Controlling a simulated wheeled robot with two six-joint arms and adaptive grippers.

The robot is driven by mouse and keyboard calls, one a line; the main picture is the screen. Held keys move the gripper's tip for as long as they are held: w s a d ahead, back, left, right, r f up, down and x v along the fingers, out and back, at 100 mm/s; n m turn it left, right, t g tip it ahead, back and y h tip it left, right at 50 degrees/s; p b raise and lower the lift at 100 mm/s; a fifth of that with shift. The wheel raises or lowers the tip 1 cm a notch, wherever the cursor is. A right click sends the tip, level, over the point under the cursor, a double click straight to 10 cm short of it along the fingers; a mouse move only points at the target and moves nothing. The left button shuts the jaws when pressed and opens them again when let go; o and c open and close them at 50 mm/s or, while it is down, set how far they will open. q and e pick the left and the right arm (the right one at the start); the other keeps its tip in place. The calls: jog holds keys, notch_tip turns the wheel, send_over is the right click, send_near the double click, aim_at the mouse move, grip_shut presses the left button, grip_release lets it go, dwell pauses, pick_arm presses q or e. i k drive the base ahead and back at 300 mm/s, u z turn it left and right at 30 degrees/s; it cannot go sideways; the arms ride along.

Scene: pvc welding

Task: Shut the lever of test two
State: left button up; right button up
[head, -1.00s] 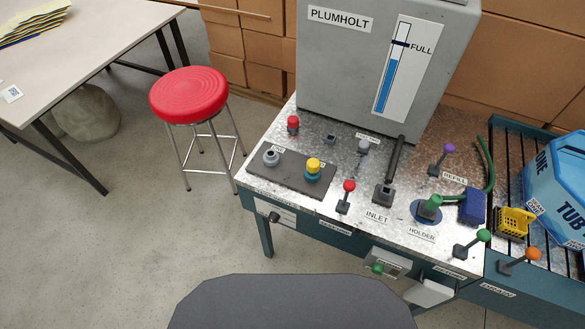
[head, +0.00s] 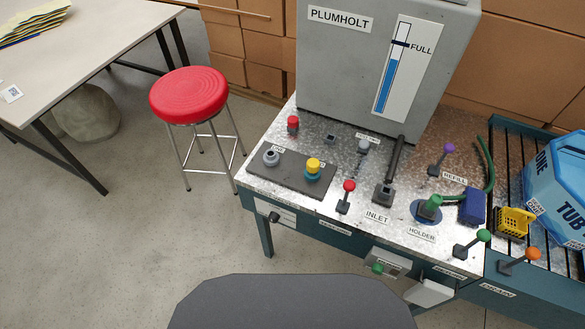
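Several ball-topped levers stand on the metal-topped bench (head: 300,218). A red-knobbed lever (head: 348,187) is upright near the INLET label (head: 377,216). A purple-knobbed lever (head: 449,148) tilts to the right by the REFILL label. A green-knobbed lever (head: 484,236) and an orange-knobbed lever (head: 532,254) lean right at the front edge. The labels by most levers are too small to read, so I cannot tell which is test two's. A dark plate (head: 285,180) carries a grey fitting (head: 271,156) and a yellow-topped fitting (head: 313,166). Neither gripper is in view.
A grey PLUMHOLT tank (head: 340,70) stands at the back. A blue tub (head: 555,190) and a yellow basket (head: 513,223) are on the slatted rack at right. A red stool (head: 188,95) and a table (head: 70,60) are at left. Floor between is clear.

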aim_at(364, 144)
jog(key=u, duration=1.95)
jog(key=i, duration=1.65)
jog(key=z, duration=2.75)
